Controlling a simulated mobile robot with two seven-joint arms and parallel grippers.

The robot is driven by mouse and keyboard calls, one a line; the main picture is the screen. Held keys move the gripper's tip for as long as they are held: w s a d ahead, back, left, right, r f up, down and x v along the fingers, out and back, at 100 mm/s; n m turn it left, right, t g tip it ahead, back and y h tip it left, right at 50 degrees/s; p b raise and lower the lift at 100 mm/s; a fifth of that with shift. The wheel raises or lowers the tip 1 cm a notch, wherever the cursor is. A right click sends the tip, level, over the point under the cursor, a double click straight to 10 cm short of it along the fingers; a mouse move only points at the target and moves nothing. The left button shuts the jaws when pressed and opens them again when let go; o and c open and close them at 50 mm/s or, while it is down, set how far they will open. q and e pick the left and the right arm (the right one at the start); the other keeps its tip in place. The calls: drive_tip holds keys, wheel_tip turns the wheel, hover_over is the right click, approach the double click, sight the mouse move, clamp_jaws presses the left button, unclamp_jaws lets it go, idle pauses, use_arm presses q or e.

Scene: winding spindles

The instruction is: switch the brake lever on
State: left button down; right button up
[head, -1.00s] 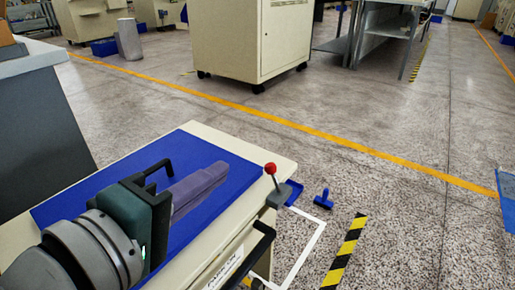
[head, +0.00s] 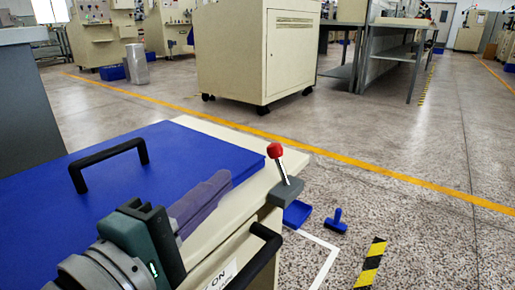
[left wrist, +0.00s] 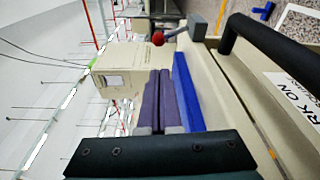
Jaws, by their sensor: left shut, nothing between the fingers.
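The brake lever has a red knob (head: 275,150) on a short metal stem, rising from a grey base (head: 287,192) at the right edge of the cream cabinet (head: 240,215). In the head view the stem leans slightly left. My left gripper (head: 222,180) has purple fingers pressed together with nothing between them. Its tips are to the left of the lever, apart from it, above the cabinet top. In the left wrist view the shut fingers (left wrist: 160,85) point towards the red knob (left wrist: 158,38), which shows just beyond the tips. My right gripper is not in view.
A blue panel (head: 190,150) with a black handle (head: 108,158) covers much of the cabinet top. Another black handle (head: 258,255) is on the front, below the lever. A blue dustpan (head: 297,214) and brush (head: 336,222) lie on the floor at the right.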

sight(279, 165)
use_arm(q)
drive_tip(key=shift+w, duration=0.1)
drive_tip(key=shift+w+d+f, duration=0.1)
drive_tip(key=shift+w+d, duration=0.05)
drive_tip(key=shift+w, duration=0.1)
drive_tip(key=b+x, duration=0.4)
drive_tip(key=x, duration=0.4)
drive_tip(key=shift+w+f+b, duration=0.1)
drive_tip(key=shift+b, duration=0.2)
drive_tip(key=shift+w+d, duration=0.3)
drive_tip(key=shift+w, duration=0.2)
